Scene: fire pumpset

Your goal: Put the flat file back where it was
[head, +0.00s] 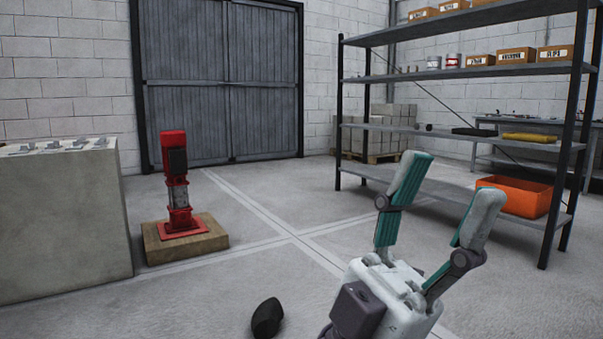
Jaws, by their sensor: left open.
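My left gripper (450,184) is in the lower right of the head view, with its two green-lined fingers spread apart and pointing up and away. Nothing shows between the fingers. It is in front of the shelf rack (452,188), and its fingers cover part of the rack's lowest shelf. I cannot make out a flat file anywhere in this view. Several small grey metal items (62,145) lie on the pale block at the left, too small to identify. My right gripper is not in view.
A red pump-like unit (176,180) stands on a wooden base (212,236). The pale block (65,220) is at the left edge. The rack holds boxes, cans, a dark item (474,132), a yellow item (530,138) and an orange bin (513,196).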

